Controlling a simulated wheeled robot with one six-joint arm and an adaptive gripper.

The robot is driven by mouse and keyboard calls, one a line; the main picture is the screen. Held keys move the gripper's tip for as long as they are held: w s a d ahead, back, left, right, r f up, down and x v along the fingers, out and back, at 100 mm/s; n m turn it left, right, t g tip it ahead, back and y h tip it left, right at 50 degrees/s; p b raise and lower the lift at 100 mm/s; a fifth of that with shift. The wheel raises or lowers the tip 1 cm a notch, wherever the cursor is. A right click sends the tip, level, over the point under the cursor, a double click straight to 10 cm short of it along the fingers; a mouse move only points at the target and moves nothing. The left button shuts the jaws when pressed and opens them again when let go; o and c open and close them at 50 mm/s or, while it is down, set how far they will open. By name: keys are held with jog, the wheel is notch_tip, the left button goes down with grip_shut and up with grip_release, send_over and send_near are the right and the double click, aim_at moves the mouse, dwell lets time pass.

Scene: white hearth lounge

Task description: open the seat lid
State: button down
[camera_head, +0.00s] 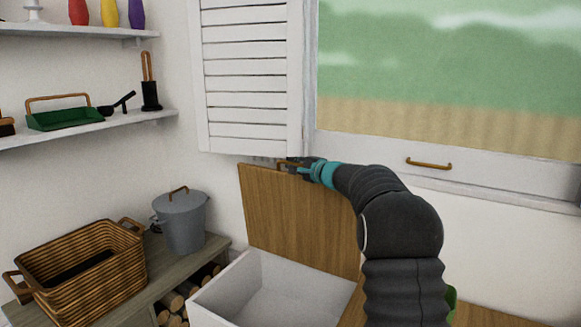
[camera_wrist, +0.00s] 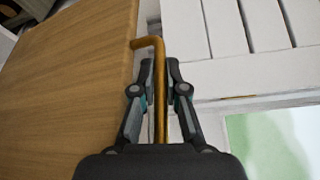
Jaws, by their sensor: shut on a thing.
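The seat lid (camera_head: 300,218) is a wooden panel standing raised, close to upright, at the back of a white box seat (camera_head: 225,290). The open box shows below it and looks empty where I can see inside. My gripper (camera_head: 290,163) is at the lid's top edge, under the window shutter. In the wrist view my gripper (camera_wrist: 160,75) is shut on the brass-coloured lid handle (camera_wrist: 158,48), with a finger on each side of the bar. The lid (camera_wrist: 65,80) fills the left of that view.
A white louvred shutter (camera_head: 252,75) hangs just above the lid, close to my gripper. A window with a handle (camera_head: 428,163) is at right. A wicker basket (camera_head: 80,272) and a grey lidded bucket (camera_head: 181,222) stand on the bench at left, with logs (camera_head: 180,300) below.

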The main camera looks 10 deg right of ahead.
dwell(0.3)
jog(key=c, duration=1.5)
grip_release()
jog(key=v, duration=1.2)
